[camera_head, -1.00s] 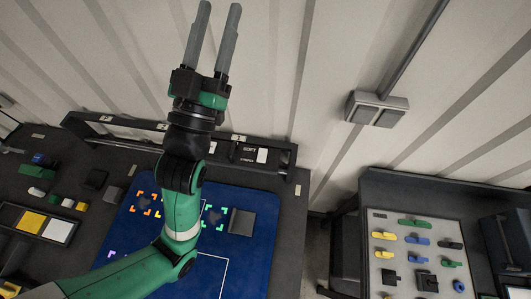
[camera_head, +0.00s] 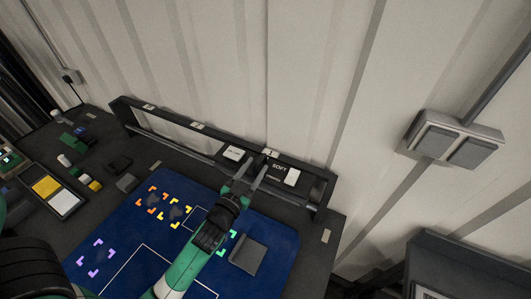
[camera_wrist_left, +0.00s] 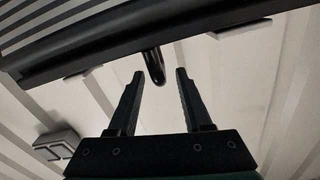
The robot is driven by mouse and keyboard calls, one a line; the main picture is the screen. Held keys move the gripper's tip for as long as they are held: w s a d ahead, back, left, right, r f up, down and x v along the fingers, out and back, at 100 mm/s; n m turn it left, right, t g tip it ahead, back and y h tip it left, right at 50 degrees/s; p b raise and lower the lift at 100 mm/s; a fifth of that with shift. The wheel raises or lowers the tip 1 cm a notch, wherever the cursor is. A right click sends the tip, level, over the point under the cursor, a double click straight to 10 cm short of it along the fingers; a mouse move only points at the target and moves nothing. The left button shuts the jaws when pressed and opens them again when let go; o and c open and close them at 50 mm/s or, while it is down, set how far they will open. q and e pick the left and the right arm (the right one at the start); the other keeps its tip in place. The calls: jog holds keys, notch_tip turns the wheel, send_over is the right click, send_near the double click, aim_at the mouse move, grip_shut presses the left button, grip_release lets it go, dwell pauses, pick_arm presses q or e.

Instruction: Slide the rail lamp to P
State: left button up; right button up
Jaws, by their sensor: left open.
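A dark rail frame (camera_head: 215,147) runs along the back of the desk, with small white labels on its top bar too small to read. In the left wrist view, a dark rounded knob (camera_wrist_left: 153,66) hangs from the black bar (camera_wrist_left: 130,45); it looks like the rail lamp's handle, though the lamp body is not clear. My left gripper (camera_head: 254,171) is at the frame's front. It also shows in the left wrist view (camera_wrist_left: 160,80), open, its fingers on either side of the knob with gaps. The right gripper is out of view.
A blue mat (camera_head: 125,235) with coloured corner marks covers the desk, and a grey square block (camera_head: 248,255) lies on it. A tray with yellow and white blocks (camera_head: 47,187) is at left. A grey switch box (camera_head: 452,140) is on the wall.

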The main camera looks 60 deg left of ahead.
aim_at(262, 157)
pick_arm(q)
jog(key=x, duration=0.7)
grip_shut()
dwell(1.2)
